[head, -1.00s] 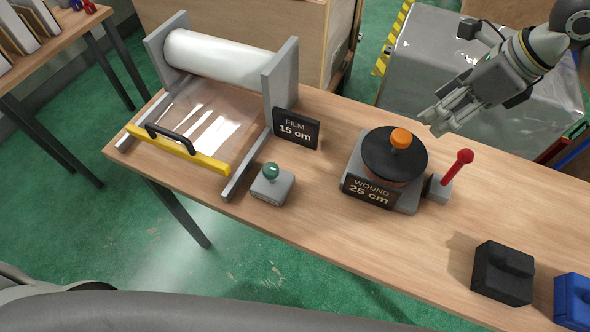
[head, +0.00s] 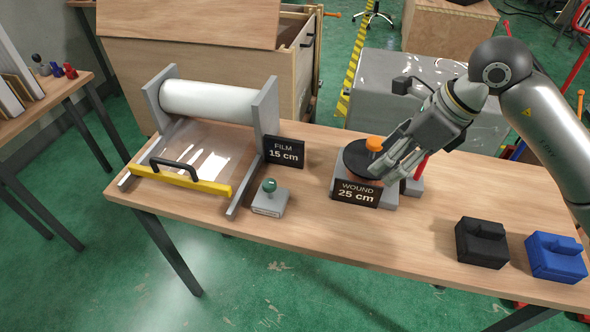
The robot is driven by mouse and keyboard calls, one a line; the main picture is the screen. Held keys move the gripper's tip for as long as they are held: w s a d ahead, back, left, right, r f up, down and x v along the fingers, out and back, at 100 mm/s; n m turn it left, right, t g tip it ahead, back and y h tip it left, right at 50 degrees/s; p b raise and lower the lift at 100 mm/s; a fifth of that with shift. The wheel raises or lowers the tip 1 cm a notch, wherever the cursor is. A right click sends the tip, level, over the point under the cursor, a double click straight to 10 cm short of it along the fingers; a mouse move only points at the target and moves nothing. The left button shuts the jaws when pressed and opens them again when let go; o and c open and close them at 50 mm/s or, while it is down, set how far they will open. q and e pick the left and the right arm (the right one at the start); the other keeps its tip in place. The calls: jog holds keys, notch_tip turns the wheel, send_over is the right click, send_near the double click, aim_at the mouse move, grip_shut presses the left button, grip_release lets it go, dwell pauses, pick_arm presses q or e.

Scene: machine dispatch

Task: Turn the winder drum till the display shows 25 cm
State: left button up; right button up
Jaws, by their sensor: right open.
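The winder drum (head: 358,157) is a black disc with an orange knob (head: 374,144) on top, set on a grey base on the table. The display (head: 357,193) in front of the drum reads "WOUND 25 cm". My right gripper (head: 385,172) is open, its fingers over the right side of the drum in the picture, close to the knob. I cannot tell whether they touch it. My left gripper is not in view.
Left of the drum stands a film roller (head: 210,101) with a yellow bar (head: 180,179) and a "FILM 15 cm" sign (head: 284,152). A green-knobbed grey box (head: 270,200) is near. Black (head: 482,243) and blue (head: 556,258) blocks sit at right. The table's front middle is clear.

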jog(key=s+a+r+y, duration=0.2)
jog(key=a+y, duration=0.3)
jog(key=a, duration=0.3)
jog(key=s+a+r+g+y, duration=0.1)
jog(key=s+a+r+y, duration=0.1)
jog(key=a+y, duration=0.3)
jog(key=s+a, duration=0.1)
jog(key=a, duration=0.2)
jog(key=shift+a+r+m, duration=0.2)
jog(key=shift+r+m, duration=0.1)
jog(key=shift+r, duration=0.1)
